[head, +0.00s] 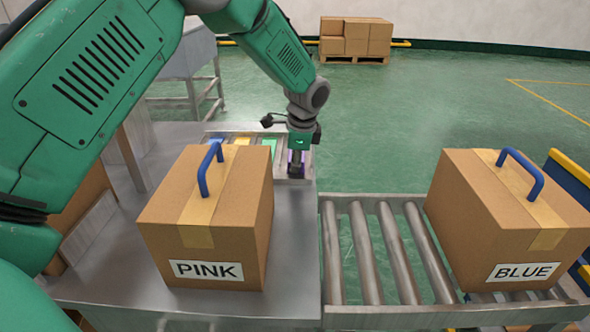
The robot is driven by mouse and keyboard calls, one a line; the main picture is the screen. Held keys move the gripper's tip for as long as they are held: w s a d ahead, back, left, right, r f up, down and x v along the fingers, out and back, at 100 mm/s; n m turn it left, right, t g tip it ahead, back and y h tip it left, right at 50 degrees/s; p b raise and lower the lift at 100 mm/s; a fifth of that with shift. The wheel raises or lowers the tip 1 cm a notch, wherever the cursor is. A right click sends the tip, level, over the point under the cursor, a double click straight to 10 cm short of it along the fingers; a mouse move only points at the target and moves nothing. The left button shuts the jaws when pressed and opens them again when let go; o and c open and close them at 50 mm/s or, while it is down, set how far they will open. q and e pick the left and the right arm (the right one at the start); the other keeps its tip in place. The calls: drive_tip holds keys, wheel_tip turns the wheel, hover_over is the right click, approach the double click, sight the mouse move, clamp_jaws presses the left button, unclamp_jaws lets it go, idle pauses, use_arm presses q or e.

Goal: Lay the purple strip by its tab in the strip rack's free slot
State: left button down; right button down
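The strip rack (308,173) is a grey metal tray at the far edge of the steel table, partly hidden by the PINK box. It holds a blue strip (217,141), a yellow strip (241,141) and a green strip (269,146) side by side. The purple strip (290,157) shows at the rack's right end, mostly behind my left gripper (296,172). That gripper points down at the purple strip. Its fingers look narrow and edge-on, so I cannot tell whether they are shut on the tab or whether the strip rests in the slot. My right gripper is out of view.
A cardboard box labelled PINK (215,262) with a blue handle stands on the steel table (295,265), in front of the rack. A box labelled BLUE (480,235) stands on the roller conveyor (363,250) at right. The conveyor's left rollers are clear. Stacked cartons (355,37) are far behind.

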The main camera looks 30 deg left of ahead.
use_arm(q)
drive_tip(key=shift+f, duration=0.5)
drive_tip(key=shift+a, duration=0.1)
drive_tip(key=c, duration=1.7)
unclamp_jaws()
drive_tip(key=shift+a, duration=0.1)
drive_tip(key=r, duration=0.4)
drive_tip(key=d+r+p, duration=0.1)
drive_tip(key=r, duration=0.3)
drive_tip(key=d+r+p, duration=0.1)
drive_tip(key=r, duration=0.3)
drive_tip(key=shift+s+d, duration=0.15)
drive_tip(key=shift+s, duration=0.15)
